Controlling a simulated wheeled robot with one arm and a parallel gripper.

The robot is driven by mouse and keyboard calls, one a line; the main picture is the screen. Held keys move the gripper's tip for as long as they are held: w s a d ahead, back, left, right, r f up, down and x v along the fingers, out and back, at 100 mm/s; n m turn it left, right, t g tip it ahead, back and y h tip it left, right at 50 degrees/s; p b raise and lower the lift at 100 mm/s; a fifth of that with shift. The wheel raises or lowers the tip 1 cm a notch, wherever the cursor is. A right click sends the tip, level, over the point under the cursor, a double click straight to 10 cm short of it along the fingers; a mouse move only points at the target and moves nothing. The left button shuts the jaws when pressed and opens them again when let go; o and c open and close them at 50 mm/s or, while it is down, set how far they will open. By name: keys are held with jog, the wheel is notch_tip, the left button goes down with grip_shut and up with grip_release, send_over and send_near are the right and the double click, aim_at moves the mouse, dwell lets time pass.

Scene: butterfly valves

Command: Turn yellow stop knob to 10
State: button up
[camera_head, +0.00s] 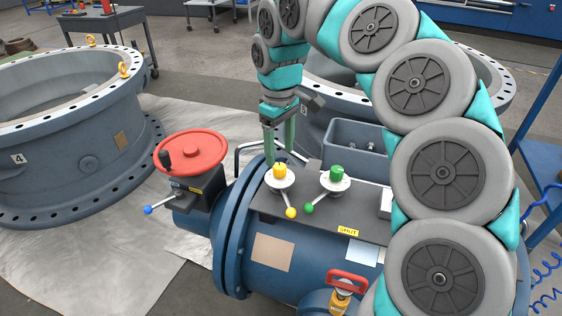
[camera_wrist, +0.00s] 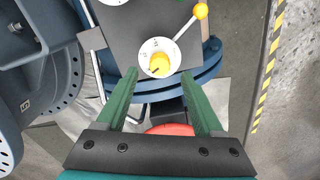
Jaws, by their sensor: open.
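The yellow stop knob (camera_head: 280,171) sits on a white round dial (camera_head: 279,182) on the dark top plate of the blue valve body. A lever with a yellow ball (camera_head: 291,212) comes off this dial. In the wrist view the yellow knob (camera_wrist: 159,66) lies just beyond and between the fingertips, on its dial (camera_wrist: 147,48) with small marks; its reading is too small to tell. My gripper (camera_head: 279,158) is open and points down close above the knob. The wrist view shows its two green fingers (camera_wrist: 158,75) apart, with nothing held between them.
A green knob (camera_head: 337,173) with a green-ball lever (camera_head: 309,208) stands close to the right. A red handwheel (camera_head: 191,152) is to the left, a red-handled valve (camera_head: 347,281) in front. A grey bin (camera_head: 356,146) stands behind.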

aim_at(279, 166)
jog(key=shift+f, duration=2.3)
grip_shut()
